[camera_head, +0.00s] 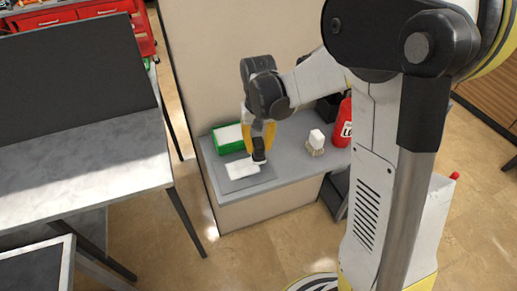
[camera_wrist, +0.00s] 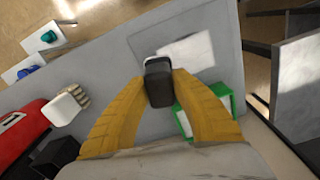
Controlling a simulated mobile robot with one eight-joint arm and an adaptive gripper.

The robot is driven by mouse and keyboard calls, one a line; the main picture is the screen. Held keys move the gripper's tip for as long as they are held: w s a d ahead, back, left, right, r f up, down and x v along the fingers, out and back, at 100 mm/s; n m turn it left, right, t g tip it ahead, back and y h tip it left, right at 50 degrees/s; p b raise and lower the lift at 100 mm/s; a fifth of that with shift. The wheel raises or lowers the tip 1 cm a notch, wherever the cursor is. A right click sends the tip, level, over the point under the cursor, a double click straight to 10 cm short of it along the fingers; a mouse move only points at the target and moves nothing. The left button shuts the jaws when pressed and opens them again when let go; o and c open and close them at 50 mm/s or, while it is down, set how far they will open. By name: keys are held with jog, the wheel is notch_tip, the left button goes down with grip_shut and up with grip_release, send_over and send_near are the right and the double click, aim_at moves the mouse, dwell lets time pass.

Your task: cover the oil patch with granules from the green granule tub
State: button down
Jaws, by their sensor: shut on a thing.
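My gripper (camera_head: 262,150) has yellow fingers, also seen in the wrist view (camera_wrist: 158,85). It is shut on a small dark grey tool (camera_wrist: 158,82), perhaps a scoop, held above the grey bench. The green granule tub (camera_head: 229,148) with white contents stands on the bench just behind and left of my gripper. In the wrist view the tub (camera_wrist: 228,101) is partly hidden by the right finger. A white patch (camera_head: 241,169), which looks like granules, lies on a grey square mat (camera_head: 262,178) in front of the tub. No dark oil shows.
A white block with bristles (camera_head: 316,140) and a red container (camera_head: 343,124) stand on the bench to the right. A larger grey table (camera_head: 85,165) with a dark upright panel (camera_head: 75,75) is at left. A wall rises behind the bench.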

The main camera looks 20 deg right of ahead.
jog(key=shift+w+d+r+p, duration=0.1)
jog(key=shift+r+p, duration=0.4)
jog(key=shift+r, duration=0.45)
jog(key=shift+r+p, duration=1.1)
jog(key=shift+r, duration=0.5)
